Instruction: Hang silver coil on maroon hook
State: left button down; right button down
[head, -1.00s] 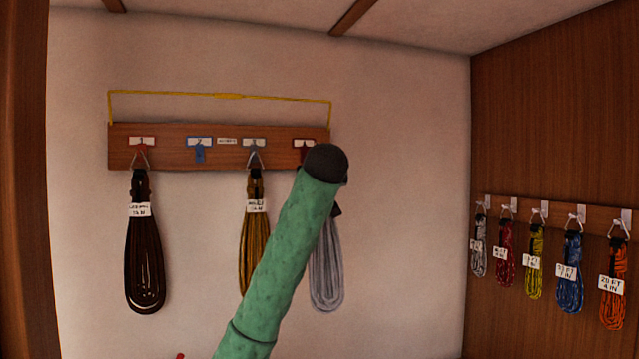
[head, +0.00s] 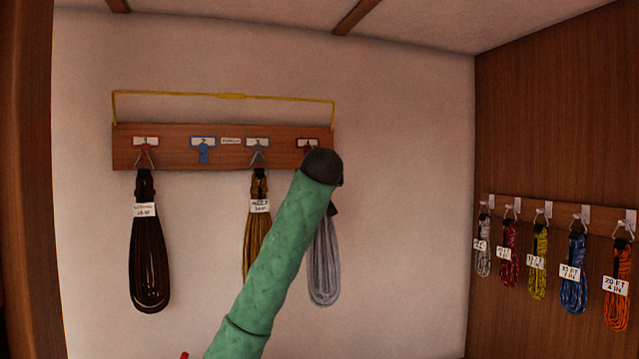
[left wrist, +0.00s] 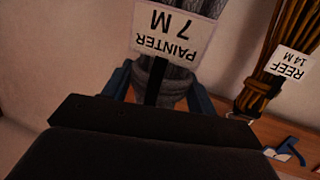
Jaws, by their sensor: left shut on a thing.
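The silver coil (head: 324,262) hangs at the right end of the wall board, partly behind my green left arm. The left wrist view shows its grey strands (left wrist: 176,80) upside down, with a white "PAINTER 7 M" tag (left wrist: 172,35). My left gripper (left wrist: 160,90) is shut on the coil's top, with a blue finger on each side. The maroon hook (head: 306,145) is at the board's right end, mostly covered by the dark end of my arm. Whether the coil's top touches the hook is hidden. My right gripper is not in view.
The wooden board (head: 180,159) also bears a red hook with a dark brown coil (head: 149,255), an empty blue hook (head: 203,152) and a grey hook with a gold coil (head: 257,225). Several coils hang on a rack (head: 563,212) on the right wall.

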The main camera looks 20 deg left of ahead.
pick_arm(q)
jog(key=shift+w+a, duration=0.3)
jog(key=shift+w, duration=0.2)
jog(key=shift+w+a, duration=0.55)
jog(key=shift+w, duration=0.2)
jog(key=shift+w+a+f, duration=0.5)
jog(key=shift+w+f, duration=0.15)
jog(key=shift+w, duration=0.15)
jog(key=shift+c, duration=1.9)
grip_release()
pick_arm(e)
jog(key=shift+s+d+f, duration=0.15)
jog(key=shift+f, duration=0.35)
pick_arm(q)
jog(key=shift+f, duration=0.1)
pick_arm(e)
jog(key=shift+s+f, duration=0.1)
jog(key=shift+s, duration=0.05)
